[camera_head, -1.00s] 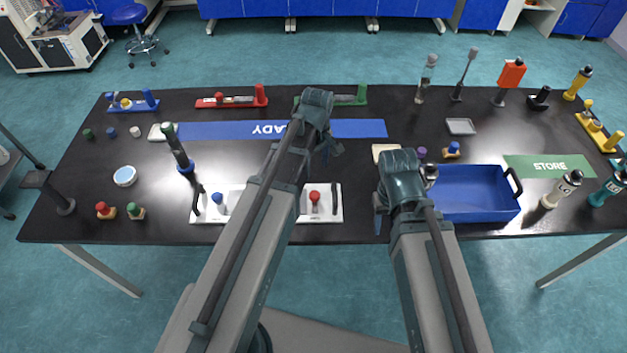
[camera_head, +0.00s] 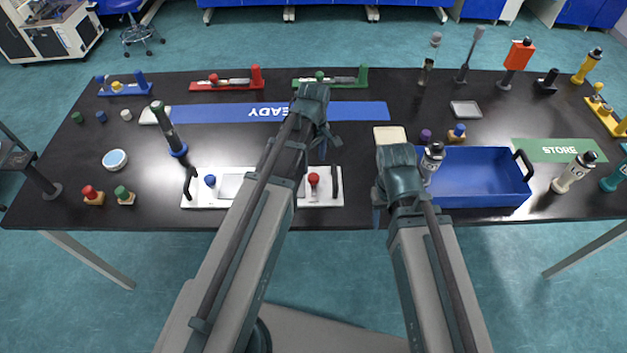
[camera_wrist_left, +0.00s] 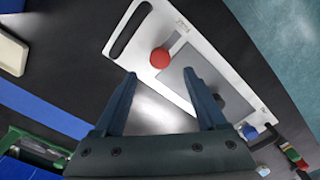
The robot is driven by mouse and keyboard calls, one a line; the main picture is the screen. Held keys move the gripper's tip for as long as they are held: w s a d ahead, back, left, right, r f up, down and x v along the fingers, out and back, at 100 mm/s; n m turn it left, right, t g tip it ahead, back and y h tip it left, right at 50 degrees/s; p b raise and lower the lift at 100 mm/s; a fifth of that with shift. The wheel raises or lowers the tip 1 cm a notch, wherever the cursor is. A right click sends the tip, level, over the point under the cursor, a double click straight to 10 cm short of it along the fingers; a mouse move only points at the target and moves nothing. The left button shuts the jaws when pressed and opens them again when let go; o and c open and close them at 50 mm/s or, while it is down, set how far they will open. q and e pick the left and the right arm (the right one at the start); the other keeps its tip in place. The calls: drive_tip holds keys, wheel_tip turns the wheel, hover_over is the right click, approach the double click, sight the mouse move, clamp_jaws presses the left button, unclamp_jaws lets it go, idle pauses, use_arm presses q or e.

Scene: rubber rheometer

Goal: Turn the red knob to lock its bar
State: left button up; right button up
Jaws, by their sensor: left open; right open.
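The red knob (camera_head: 314,180) stands on the right part of a white plate (camera_head: 327,200) near the table's front edge. The left wrist view shows the red knob (camera_wrist_left: 160,57) beside a grey panel on the white plate (camera_wrist_left: 196,36), with a light strip next to it. I cannot tell how the bar sits. My left gripper (camera_head: 326,142) is open above the table, behind the knob in the head view. In the left wrist view its fingers (camera_wrist_left: 160,76) are apart and empty, and the knob appears beyond the tips. My right gripper (camera_head: 378,205) is open, left of the blue bin.
The blue bin (camera_head: 485,202) is at the right. A pale block (camera_head: 389,136) lies behind my right gripper.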

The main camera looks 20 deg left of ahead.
sight(313, 176)
use_arm(q)
wheel_tip(313, 176, down, 7)
drive_tip(key=b, duration=0.5)
drive_tip(key=shift+r+b, duration=0.15)
drive_tip(key=shift+b, duration=0.15)
clamp_jaws()
